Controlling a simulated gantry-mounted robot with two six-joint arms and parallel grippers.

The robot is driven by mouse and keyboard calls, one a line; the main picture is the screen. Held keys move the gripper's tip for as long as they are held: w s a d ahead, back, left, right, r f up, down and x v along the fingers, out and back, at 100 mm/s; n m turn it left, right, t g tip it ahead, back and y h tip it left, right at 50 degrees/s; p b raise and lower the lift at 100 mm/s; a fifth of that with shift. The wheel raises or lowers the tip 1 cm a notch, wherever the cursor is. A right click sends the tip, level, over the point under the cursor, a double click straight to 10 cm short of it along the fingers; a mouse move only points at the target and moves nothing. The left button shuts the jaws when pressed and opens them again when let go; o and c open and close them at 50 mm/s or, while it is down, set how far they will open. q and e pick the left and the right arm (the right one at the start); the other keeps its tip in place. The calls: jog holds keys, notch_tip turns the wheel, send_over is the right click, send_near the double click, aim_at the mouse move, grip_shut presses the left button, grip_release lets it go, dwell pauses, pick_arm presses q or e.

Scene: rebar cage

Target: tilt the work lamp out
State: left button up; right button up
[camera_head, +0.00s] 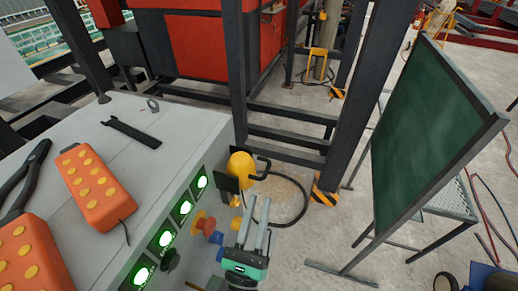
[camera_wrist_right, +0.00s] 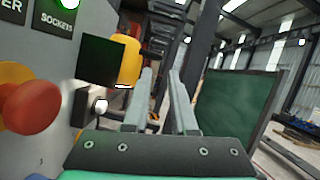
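What looks like the work lamp (camera_head: 240,166) is a rounded yellow body at the right end of the grey cabinet, with a dark square plate (camera_head: 226,184) beside it. In the right wrist view the yellow body (camera_wrist_right: 128,60) is partly hidden behind the dark plate (camera_wrist_right: 103,60). My right gripper (camera_head: 258,205) is just below and right of the lamp, apart from it. Its two fingers (camera_wrist_right: 160,76) stand apart with nothing between them. A small lit white knob or lens (camera_wrist_right: 99,106) shows left of the fingers. My left gripper is out of view.
The cabinet front has several green lit switches (camera_head: 183,209) and an orange-red knob (camera_head: 204,223). Orange boxes (camera_head: 92,184) and pliers (camera_head: 22,178) lie on the cabinet top (camera_head: 185,125). A dark steel post (camera_head: 236,80) stands behind the lamp; a green board (camera_head: 425,130) stands right.

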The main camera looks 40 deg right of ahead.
aim_at(268, 166)
jog(key=p+x, duration=0.1)
jog(key=x, duration=1)
jog(key=shift+d+r, duration=0.15)
grip_shut()
